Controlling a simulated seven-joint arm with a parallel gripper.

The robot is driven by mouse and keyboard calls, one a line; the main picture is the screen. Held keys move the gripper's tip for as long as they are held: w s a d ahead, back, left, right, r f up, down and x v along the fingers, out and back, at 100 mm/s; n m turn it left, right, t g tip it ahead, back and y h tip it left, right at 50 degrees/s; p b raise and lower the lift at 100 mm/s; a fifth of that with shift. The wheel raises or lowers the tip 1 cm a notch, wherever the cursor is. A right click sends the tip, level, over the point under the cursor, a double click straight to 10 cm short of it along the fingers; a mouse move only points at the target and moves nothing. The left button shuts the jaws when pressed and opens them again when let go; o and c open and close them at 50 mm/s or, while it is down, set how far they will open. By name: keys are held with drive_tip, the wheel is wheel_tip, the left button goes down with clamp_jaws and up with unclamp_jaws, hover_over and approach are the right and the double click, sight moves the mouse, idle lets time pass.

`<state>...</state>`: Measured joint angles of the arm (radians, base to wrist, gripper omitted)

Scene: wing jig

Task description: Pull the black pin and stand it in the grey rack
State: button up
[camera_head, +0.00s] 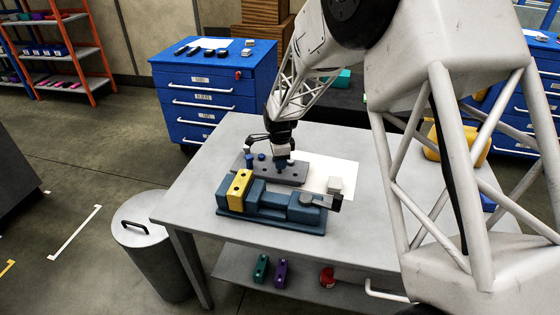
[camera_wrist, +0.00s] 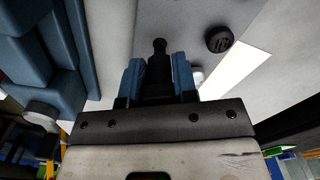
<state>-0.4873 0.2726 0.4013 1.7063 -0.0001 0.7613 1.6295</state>
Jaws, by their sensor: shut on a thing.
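My gripper (camera_head: 282,161) is over the grey rack (camera_head: 298,176), behind the blue jig. In the wrist view its blue fingers (camera_wrist: 158,72) are shut on the black pin (camera_wrist: 160,48), whose rounded end sticks out between them. The rack (camera_wrist: 185,18) lies beyond the fingertips in that view. I cannot tell whether the pin touches the rack or is in one of its holes. The blue jig (camera_head: 272,202) with a yellow block (camera_head: 238,188) stands on the table in front of the rack; its blue side also shows in the wrist view (camera_wrist: 50,50).
A dark round part (camera_wrist: 218,39) is on the rack beside the pin. A white sheet (camera_head: 345,172) and a small pale block (camera_head: 335,184) lie right of the rack. The grey table (camera_head: 190,205) is clear at left. A metal bin (camera_head: 150,255) stands on the floor.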

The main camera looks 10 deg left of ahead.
drive_tip(key=shift+f, duration=1.1)
drive_tip(key=shift+f, duration=0.3)
idle(0.3)
drive_tip(key=o, duration=1)
drive_tip(key=shift+r, duration=0.1)
drive_tip(key=shift+r, duration=3.75)
drive_tip(key=shift+r, duration=3.5)
